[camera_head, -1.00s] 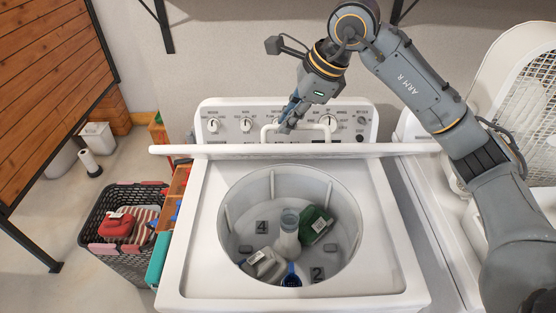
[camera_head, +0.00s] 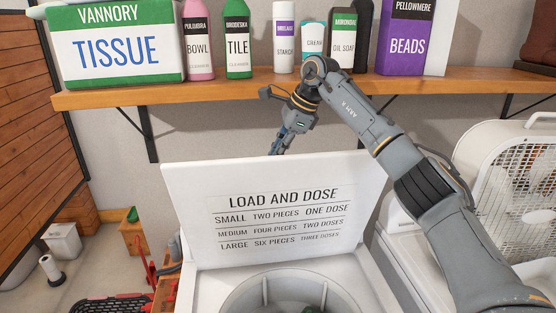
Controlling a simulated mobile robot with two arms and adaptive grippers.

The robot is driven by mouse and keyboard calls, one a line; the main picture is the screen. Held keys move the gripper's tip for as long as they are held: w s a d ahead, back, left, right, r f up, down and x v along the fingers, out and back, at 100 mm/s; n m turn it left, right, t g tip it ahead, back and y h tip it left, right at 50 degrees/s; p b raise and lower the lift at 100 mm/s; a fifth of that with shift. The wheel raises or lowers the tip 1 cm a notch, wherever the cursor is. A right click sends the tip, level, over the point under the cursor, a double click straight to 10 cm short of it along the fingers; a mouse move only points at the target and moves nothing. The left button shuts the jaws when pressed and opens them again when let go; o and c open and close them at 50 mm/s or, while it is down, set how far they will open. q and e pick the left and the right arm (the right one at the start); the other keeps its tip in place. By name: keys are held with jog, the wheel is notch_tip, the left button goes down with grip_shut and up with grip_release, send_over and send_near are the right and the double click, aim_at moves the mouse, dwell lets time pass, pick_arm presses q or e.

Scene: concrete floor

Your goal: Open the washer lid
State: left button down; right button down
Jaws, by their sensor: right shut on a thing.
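The white washer lid (camera_head: 275,212) stands raised above the washer (camera_head: 365,285), its underside facing me with printed "LOAD AND DOSE" text. The open drum (camera_head: 262,292) shows below it, cut off by the bottom edge of the view. My right gripper (camera_head: 277,150) is at the lid's top edge, on its far side, shut on the lid. Its fingertips are partly hidden by the lid, so the exact point of contact does not show. My left gripper is not in view.
A wooden shelf (camera_head: 185,95) with a tissue box (camera_head: 118,45) and several bottles runs along the wall above the lid. A white box fan (camera_head: 510,175) stands at right. A dark basket (camera_head: 110,305) and a small white bin (camera_head: 62,242) are at lower left.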

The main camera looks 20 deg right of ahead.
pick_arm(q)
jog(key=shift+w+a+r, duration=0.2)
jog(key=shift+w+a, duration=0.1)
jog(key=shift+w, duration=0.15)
pick_arm(e)
jog(key=shift+w+d+f, duration=0.25)
jog(key=shift+w, duration=0.5)
jog(key=shift+w+d+f, duration=0.2)
jog(key=shift+w+d, duration=0.05)
jog(key=shift+w, duration=0.45)
jog(key=c, duration=1.4)
grip_release()
jog(key=shift+w, duration=0.15)
jog(key=shift+w+f, duration=0.2)
jog(key=shift+w, duration=0.2)
jog(key=v, duration=1.1)
jog(key=shift+w+d+r, duration=0.15)
jog(key=shift+w+r, duration=0.1)
jog(key=shift+r, duration=0.25)
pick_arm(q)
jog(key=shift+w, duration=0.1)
pick_arm(e)
jog(key=shift+w+d+f, duration=0.1)
